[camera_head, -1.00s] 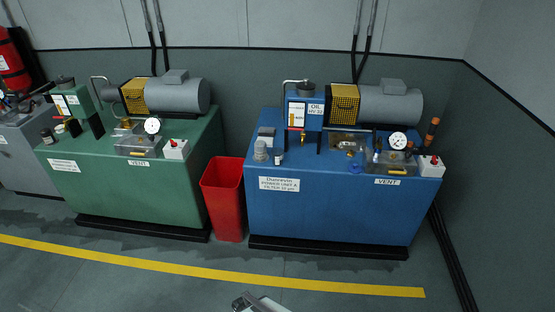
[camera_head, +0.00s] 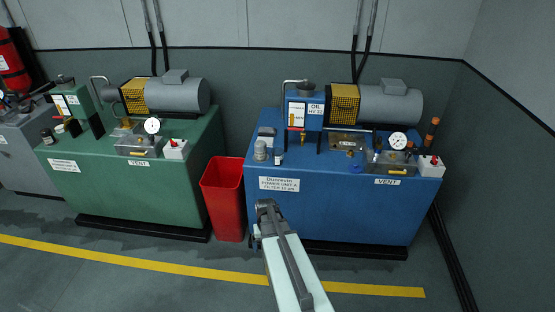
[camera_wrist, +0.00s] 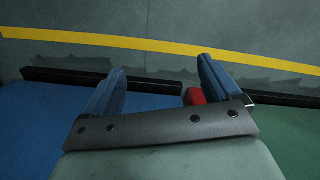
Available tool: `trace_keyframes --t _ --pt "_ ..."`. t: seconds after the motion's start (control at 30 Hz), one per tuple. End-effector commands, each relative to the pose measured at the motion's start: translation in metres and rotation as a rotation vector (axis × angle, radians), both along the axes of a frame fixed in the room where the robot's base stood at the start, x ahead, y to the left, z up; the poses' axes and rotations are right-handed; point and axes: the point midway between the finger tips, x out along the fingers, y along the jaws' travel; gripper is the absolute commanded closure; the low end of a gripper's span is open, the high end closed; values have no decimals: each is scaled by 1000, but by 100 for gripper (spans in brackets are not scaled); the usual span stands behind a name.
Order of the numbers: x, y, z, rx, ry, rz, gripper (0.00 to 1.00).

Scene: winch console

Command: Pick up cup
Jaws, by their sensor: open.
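A small pale grey, cup-like thing (camera_head: 260,151) stands at the front left of the blue console's top in the head view. It is too small there to tell for sure that it is the cup. My gripper (camera_head: 264,212) is in front of and below the blue console's front face, near its left edge, well below that thing. In the wrist view my gripper (camera_wrist: 160,80) shows two blue fingers spread apart with nothing between them in its grasp. No cup shows in the wrist view.
The blue console (camera_head: 330,210) carries a motor (camera_head: 390,104), a gauge (camera_head: 398,141) and several small fittings. A red bin (camera_head: 224,200) stands between it and the green console (camera_head: 140,190). A yellow floor line (camera_head: 130,259) runs in front.

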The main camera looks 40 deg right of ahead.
Motion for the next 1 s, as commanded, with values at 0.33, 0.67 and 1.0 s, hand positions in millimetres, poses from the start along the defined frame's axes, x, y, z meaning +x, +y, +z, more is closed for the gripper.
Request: trace_keyframes --t 0.33,0.67,1.0 --pt "82 -114 91 -74 -164 -99 10" --pt "149 -213 197 -145 -311 -129 10" --pt "232 -270 268 -171 -405 -21 10"
